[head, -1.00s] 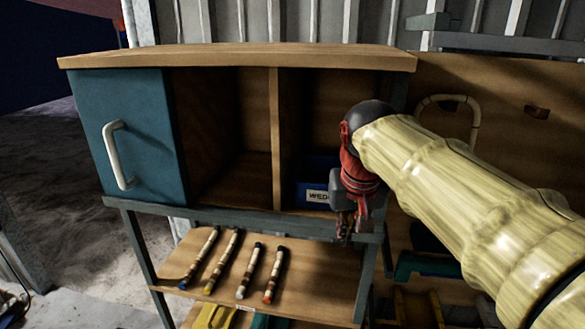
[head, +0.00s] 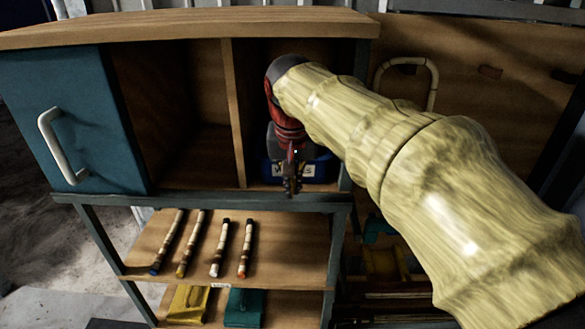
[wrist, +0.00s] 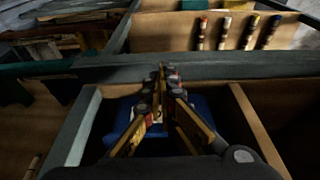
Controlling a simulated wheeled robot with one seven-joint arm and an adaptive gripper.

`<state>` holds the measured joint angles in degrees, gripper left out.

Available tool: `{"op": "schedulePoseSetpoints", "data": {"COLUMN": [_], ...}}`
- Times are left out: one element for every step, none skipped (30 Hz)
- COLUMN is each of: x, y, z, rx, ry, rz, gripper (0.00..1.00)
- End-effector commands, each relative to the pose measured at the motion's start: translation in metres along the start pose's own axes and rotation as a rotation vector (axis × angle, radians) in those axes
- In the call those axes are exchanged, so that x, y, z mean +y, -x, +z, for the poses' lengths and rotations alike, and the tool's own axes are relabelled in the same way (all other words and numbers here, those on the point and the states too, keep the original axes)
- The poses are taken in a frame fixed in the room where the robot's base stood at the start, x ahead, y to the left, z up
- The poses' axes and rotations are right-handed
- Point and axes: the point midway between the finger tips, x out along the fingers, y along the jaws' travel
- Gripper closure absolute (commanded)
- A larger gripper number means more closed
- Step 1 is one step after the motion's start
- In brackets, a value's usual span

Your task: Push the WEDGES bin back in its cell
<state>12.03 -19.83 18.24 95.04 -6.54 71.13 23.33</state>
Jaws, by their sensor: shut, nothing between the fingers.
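The blue WEDGES bin (head: 322,168) sits in the right open cell (head: 340,110) of the wooden cabinet. My gripper hides the middle of its white label. My gripper (head: 292,188) is shut and empty, hanging at the cell's mouth in front of the bin, with its fingers pointing down. In the wrist view, the fingers (wrist: 164,72) meet near the cabinet's grey front rail, and the blue bin (wrist: 203,106) shows behind and on both sides of them. I cannot tell whether the gripper touches the bin.
A wooden divider (head: 234,115) separates the bin's cell from the empty cell (head: 195,150) to its left. A teal door (head: 70,120) with a white handle is further left. Several banded sticks (head: 215,245) lie on the shelf below. A looped cane (head: 430,85) is at right.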

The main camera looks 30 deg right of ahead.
Motion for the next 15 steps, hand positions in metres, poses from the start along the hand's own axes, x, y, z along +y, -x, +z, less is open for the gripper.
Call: {"op": "schedulePoseSetpoints", "data": {"x": [0.001,0.001,0.001,0.001,0.001,0.0,0.0,0.0,0.0,0.0,0.0,0.0,0.0,0.0,0.0], "y": [-0.009,-0.014,-0.013,-0.014,-0.015,-0.016,-0.017,-0.018,-0.019,-0.02,-0.021,-0.021,-0.021,-0.022,-0.022], "z": [0.001,0.001,-0.01,-0.014,-0.018,-0.023,-0.026,-0.029,-0.032,-0.034,-0.035,-0.037,-0.037,-0.038,-0.038], "rx": [-0.003,-0.003,-0.002,-0.002,-0.002,-0.001,0.0,-0.001,-0.001,-0.001,-0.001,-0.001,0.0,0.0,0.0], "ry": [0.0,0.0,-0.001,-0.002,-0.002,-0.002,-0.001,-0.001,-0.001,-0.001,-0.001,0.0,0.0,0.0,0.0], "rz": [0.001,0.001,0.001,0.001,0.001,0.001,0.0,0.0,0.001,0.001,0.001,0.0,0.0,0.0,0.0], "gripper": [1.0,1.0,1.0,1.0,1.0,1.0,1.0,1.0,1.0,1.0,1.0,1.0,1.0,1.0,1.0]}}
